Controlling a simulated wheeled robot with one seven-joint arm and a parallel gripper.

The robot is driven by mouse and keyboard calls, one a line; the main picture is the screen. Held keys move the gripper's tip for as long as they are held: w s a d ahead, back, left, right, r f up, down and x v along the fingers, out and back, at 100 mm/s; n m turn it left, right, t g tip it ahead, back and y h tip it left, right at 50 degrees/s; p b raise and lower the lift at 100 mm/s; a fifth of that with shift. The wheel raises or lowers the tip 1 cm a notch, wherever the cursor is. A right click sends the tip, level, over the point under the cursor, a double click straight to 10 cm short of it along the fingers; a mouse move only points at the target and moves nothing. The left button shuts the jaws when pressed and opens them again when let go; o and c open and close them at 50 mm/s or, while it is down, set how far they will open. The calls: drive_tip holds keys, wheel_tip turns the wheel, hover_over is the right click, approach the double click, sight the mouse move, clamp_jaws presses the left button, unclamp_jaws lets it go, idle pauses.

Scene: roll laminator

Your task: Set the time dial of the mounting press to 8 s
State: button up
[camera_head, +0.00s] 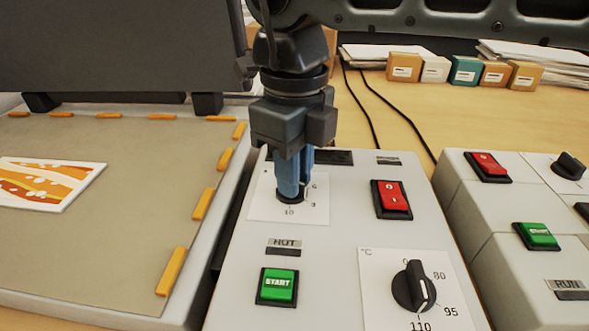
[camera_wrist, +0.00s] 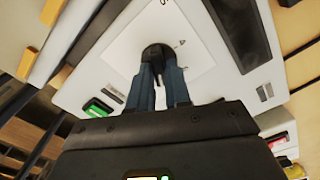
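The mounting press's control panel (camera_head: 335,225) fills the middle of the head view. Its time dial (camera_head: 291,197) is a small black knob on a white scale plate (camera_head: 262,207), with 10 printed below it and smaller figures to its right. My gripper (camera_head: 291,190) points down over this dial, its blue fingers close together at the knob. In the wrist view the fingertips (camera_wrist: 160,70) sit on either side of the dark time dial (camera_wrist: 157,51), apparently closed on its raised grip. The dial's pointer is hidden, so I cannot read its setting.
The panel also has a red rocker switch (camera_head: 392,199), a green START button (camera_head: 277,287) and a black temperature dial (camera_head: 414,287). The press bed (camera_head: 120,205) is at left, with a picture (camera_head: 48,183) on it. Another control box (camera_head: 480,215) stands at right.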

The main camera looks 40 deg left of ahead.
drive_tip(key=o, duration=0.4)
drive_tip(key=shift+c, duration=0.2)
drive_tip(key=shift+r, duration=3.85)
drive_tip(key=shift+s, duration=0.15)
